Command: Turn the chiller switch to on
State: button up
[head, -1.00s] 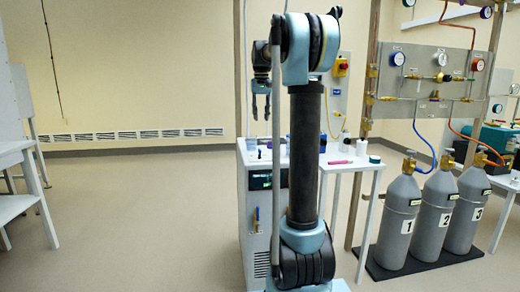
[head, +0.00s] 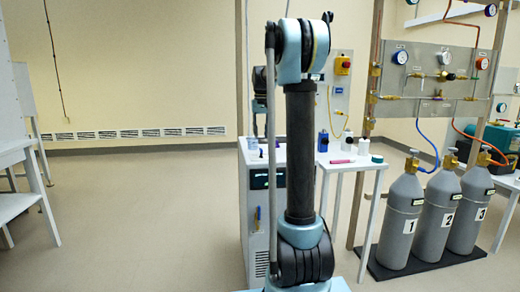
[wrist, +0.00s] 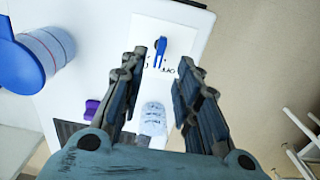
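The chiller (head: 256,215) is a white cabinet with a dark display on its front, partly behind my arm in the head view. In the wrist view its white top (wrist: 100,60) carries a pale plate with a blue lever-like switch (wrist: 160,47). The lever lies roughly up and down in the picture. Lettering on the plate is partly covered by my left finger, so I cannot read the on mark. My gripper (wrist: 162,66) is open and empty, its fingertips on either side of the lever's near end, apparently above it. In the head view it is mostly hidden behind my arm.
A blue-lidded tub (wrist: 35,60), a purple item (wrist: 91,109) and a clear labelled bottle (wrist: 153,118) are close to my gripper. A side table (head: 350,163) with bottles stands right of the chiller. Grey gas cylinders (head: 402,225) stand farther right. Floor at left is clear.

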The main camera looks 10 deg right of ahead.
aim_at(261, 149)
notch_tip(261, 149, down, 7)
dwell(0.4)
